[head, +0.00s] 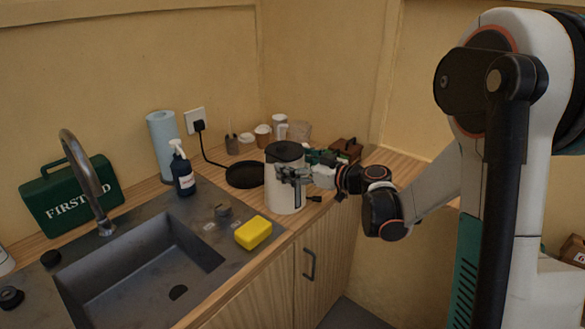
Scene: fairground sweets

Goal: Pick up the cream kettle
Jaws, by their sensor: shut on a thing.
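The cream kettle (284,195) is a tall, upright cylinder with a dark lid, near the counter's front edge right of the sink. My gripper (286,174) comes from the right and is shut on the kettle at its upper part. The fingers cover part of the kettle's right side and front. Whether the kettle's bottom touches the counter cannot be told. A round black base (244,175) with a cord to a wall socket lies just left of the kettle.
A yellow sponge (254,232) lies in front, left of the kettle. The sink (150,262), tap (88,180), soap bottle (183,172), paper roll (163,143) and green first aid box (72,197) are further left. Cups (263,134) and a brown box (346,149) stand behind.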

